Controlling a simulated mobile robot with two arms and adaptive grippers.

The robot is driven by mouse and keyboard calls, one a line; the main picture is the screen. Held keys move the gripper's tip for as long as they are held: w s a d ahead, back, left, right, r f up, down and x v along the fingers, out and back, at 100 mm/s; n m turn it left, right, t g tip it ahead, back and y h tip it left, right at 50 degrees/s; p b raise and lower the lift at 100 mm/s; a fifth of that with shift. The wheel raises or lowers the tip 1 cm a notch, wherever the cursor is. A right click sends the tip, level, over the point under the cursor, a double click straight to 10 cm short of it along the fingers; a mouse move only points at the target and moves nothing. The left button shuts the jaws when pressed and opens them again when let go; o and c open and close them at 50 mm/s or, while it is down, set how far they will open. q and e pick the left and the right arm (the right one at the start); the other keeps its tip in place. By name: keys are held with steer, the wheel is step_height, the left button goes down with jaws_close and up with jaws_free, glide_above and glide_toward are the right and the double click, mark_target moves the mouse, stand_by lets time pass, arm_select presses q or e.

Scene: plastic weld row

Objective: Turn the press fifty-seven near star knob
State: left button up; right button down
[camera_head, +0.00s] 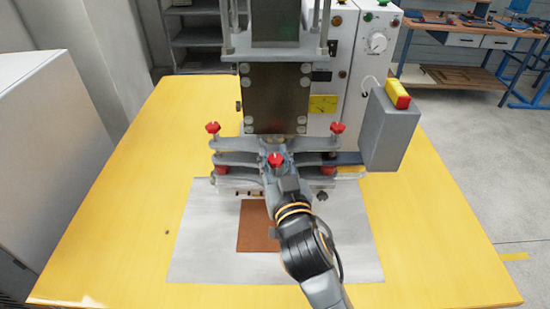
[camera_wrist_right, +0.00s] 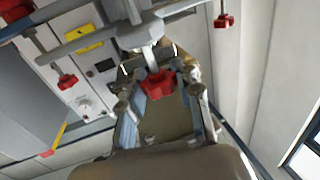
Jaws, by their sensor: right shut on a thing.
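The press (camera_head: 276,98) stands on the yellow table, with a grey frame that carries several red star knobs. The near star knob (camera_head: 276,159) is red and sits at the front middle of the frame. My right gripper (camera_head: 277,168) reaches up to it from below and is shut on it. In the right wrist view the red knob (camera_wrist_right: 157,86) shows between the two fingers of my right gripper (camera_wrist_right: 160,95). The fingers partly hide the knob's stem and the frame behind it. My left gripper is not in view.
Other red knobs stand at the left (camera_head: 212,128) and right (camera_head: 337,128) of the frame. A grey box with a yellow top (camera_head: 388,130) hangs at the right. A brown plate (camera_head: 256,226) lies on a grey sheet (camera_head: 205,250). The yellow table (camera_head: 110,225) is clear at both sides.

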mark_target(278, 166)
steer(key=c, duration=0.9)
jaws_free()
steer(key=shift+c, duration=0.2)
steer(key=shift+s, duration=0.15)
steer(key=v, duration=0.7)
steer(key=shift+s, duration=0.15)
